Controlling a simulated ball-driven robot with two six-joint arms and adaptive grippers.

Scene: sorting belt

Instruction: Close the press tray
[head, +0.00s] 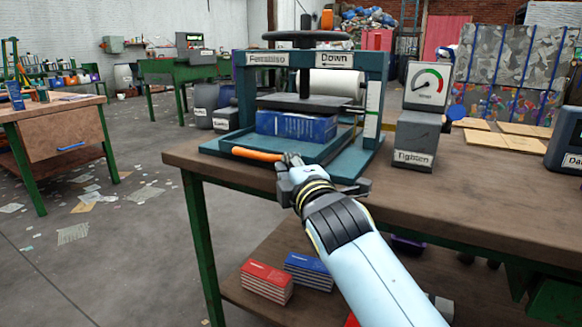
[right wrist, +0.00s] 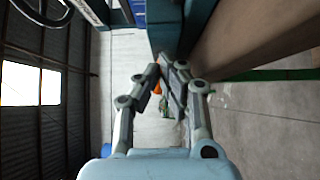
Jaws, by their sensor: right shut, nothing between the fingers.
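The press (head: 376,70) is a dark teal frame with a handwheel on top, standing on the wooden workbench. Its tray (head: 222,143) is pulled out toward the front, with an orange handle (head: 257,154) along its front edge. A blue block (head: 297,125) sits on the tray under the dark press plate. My right gripper (head: 289,160) is shut and empty at the right end of the orange handle; whether it touches cannot be told. In the right wrist view the fingers (right wrist: 162,75) meet, with a bit of orange (right wrist: 157,88) just behind them. My left gripper is not in view.
A grey box labelled Tighten (head: 415,145) with a gauge (head: 427,86) stands right of the press. Two small grey containers (head: 205,100) stand at its left. Red (head: 266,281) and blue (head: 308,269) blocks lie on the lower shelf. The bench front right is clear.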

